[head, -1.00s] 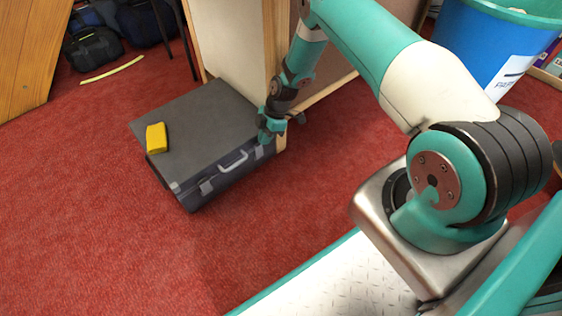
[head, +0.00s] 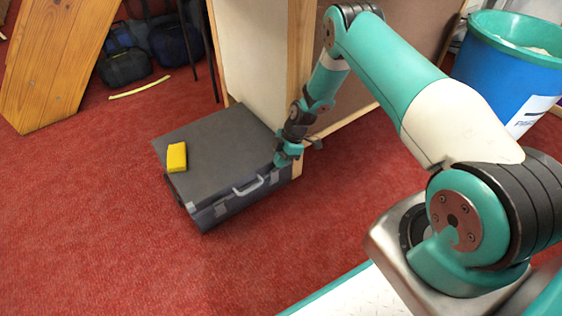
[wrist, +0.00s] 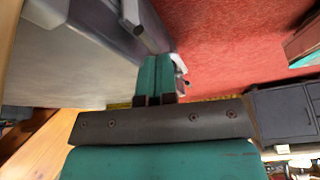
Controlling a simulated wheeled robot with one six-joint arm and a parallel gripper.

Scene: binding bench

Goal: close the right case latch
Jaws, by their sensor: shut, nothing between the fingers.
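The dark grey case (head: 215,143) lies flat on the red carpet with its lid down. Its pale handle (head: 248,187) is on the front side. The left latch (head: 192,208) is a small silver plate on that side. The right latch (head: 274,177) is right of the handle, just below my gripper (head: 284,160); whether it is open or shut is too small to tell. My gripper is shut and empty at the case's front right edge. In the wrist view its fingers (wrist: 155,82) are together beside the case side, with a silver fitting (wrist: 133,14) above them.
A yellow block (head: 177,157) lies on the case lid. A wood-edged panel (head: 302,90) stands close behind the case's right end. A blue bin (head: 505,70) is at the far right, and dark bags (head: 125,66) are at the back left. The carpet in front of the case is clear.

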